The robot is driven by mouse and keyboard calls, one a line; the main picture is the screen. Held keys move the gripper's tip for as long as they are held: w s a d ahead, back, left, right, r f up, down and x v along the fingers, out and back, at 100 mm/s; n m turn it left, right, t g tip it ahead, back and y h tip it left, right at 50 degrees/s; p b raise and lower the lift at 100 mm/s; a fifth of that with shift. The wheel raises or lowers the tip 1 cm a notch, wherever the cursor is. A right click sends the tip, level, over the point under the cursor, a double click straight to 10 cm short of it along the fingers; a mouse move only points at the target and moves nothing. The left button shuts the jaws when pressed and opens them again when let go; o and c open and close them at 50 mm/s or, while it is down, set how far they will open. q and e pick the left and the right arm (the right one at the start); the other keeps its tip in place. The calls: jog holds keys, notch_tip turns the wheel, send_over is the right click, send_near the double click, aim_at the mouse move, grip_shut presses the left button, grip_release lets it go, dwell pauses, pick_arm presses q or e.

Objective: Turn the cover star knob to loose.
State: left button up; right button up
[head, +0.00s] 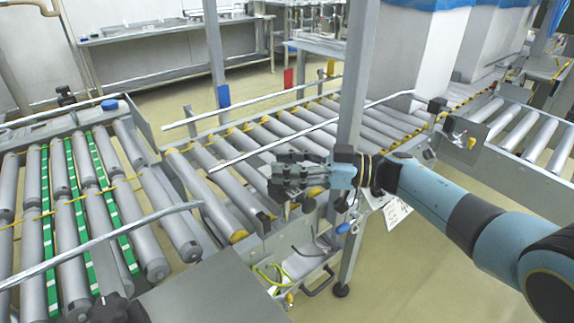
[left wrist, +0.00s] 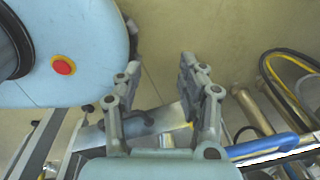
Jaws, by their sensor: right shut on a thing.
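My right gripper (head: 288,176) reaches in from the right, beside the grey post at the side of the roller conveyor. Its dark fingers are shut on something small. The fingers hide it, so the cover star knob itself cannot be made out, nor its turn angle. My left gripper (left wrist: 159,68) shows in the left wrist view with its two fingers spread apart and nothing between them. It does not show in the head view.
The grey post (head: 350,105) stands close behind my right gripper. The roller conveyor (head: 195,185) runs beside it, with a metal guide rail (head: 275,140) above. Loose cables (head: 270,278) hang below. In the left wrist view, a blue handle-like bar (left wrist: 262,146) lies right of the fingers.

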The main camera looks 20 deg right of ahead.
aim_at(287, 163)
jog(key=o, duration=1.2)
notch_tip(287, 163, up, 10)
